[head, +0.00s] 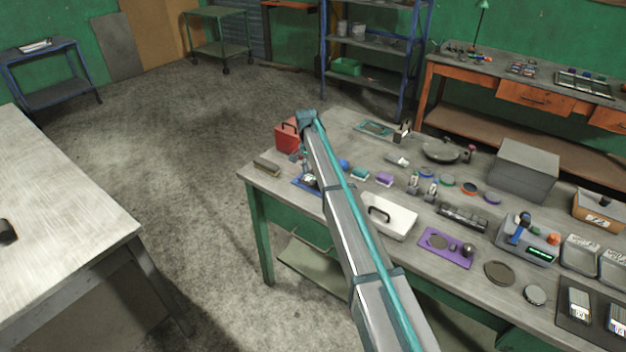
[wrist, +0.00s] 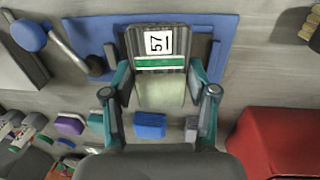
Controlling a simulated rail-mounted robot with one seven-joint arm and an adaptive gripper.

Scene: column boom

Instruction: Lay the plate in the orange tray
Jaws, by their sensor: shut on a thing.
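My gripper (wrist: 160,98) is shut on a pale grey-green block-like thing (wrist: 160,90) with a green and white band and a white label reading 57. It is over or on a blue mat (wrist: 85,38); I cannot tell whether it touches the mat. I cannot tell for sure that this is the plate. In the head view my arm largely hides the gripper, at the table's left end by the blue mat (head: 299,184). An orange-sided open box (head: 598,214) at the right edge may be the orange tray; its inside is hardly visible.
A red toolbox (head: 287,137) stands close to my gripper and shows in the wrist view (wrist: 275,143). A white box with a handle (head: 388,217), a purple board (head: 440,255), a grey box (head: 524,170) and a blue-handled device (head: 527,240) crowd the table toward the right.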

